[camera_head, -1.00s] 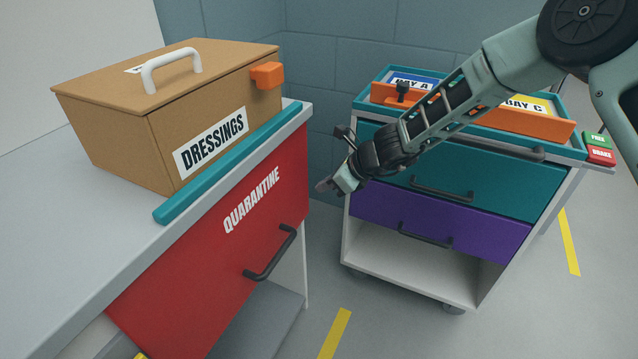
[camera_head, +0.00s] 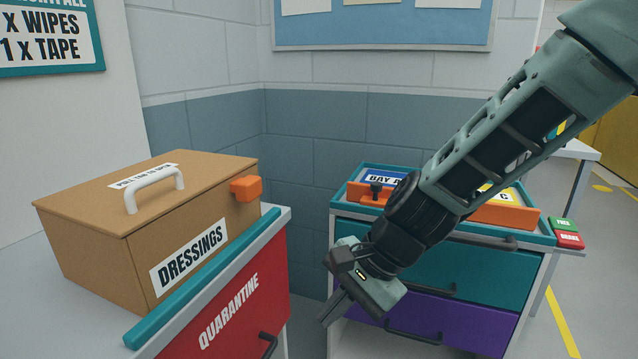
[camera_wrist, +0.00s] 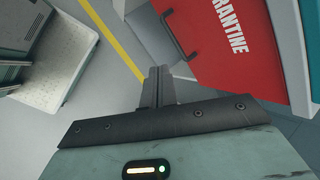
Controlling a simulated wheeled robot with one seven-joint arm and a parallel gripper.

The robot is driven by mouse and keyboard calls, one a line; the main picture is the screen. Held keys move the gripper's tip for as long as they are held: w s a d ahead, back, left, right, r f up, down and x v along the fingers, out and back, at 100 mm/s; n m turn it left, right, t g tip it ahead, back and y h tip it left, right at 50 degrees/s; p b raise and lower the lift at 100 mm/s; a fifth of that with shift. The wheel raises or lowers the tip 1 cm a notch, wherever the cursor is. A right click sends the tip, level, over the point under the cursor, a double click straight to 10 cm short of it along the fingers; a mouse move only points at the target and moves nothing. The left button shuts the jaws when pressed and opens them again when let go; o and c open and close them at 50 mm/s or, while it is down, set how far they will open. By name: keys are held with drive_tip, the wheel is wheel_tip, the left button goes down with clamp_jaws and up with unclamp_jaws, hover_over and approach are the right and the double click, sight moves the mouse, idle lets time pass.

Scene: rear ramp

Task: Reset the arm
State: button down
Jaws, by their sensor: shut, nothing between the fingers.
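My gripper (camera_head: 333,309) hangs in the gap between the counter with the red drawer and the cart, pointing down and to the left. Its fingers are shut and empty. In the wrist view the closed fingers (camera_wrist: 158,87) lie over bare floor, with the red quarantine drawer front (camera_wrist: 228,62) to their right. My arm crosses in front of the cart and hides part of its tray and drawers.
A brown dressings box (camera_head: 115,255) stands closed on the left counter, by its teal edge strip (camera_head: 200,285). The cart has a teal drawer (camera_head: 470,280) and a purple drawer (camera_head: 460,322). Green and red buttons (camera_head: 567,232) are at its right. Yellow lines mark the floor.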

drive_tip(key=s+d+r+n+h, duration=0.1)
drive_tip(key=s+d+n+h, duration=0.2)
drive_tip(key=s+d+n, duration=0.4)
drive_tip(key=s+d+r+n+h, duration=0.2)
drive_tip(key=s+d+n+h, duration=0.15)
drive_tip(key=s+n, duration=0.55)
wheel_tip(320, 180, up, 13)
drive_tip(key=s+d+p, duration=0.1)
drive_tip(key=p, duration=1.3)
drive_tip(key=shift+d+r, duration=0.2)
drive_tip(key=shift+d, duration=0.05)
drive_tip(key=shift+a+y, duration=0.1)
drive_tip(key=shift+y, duration=0.15)
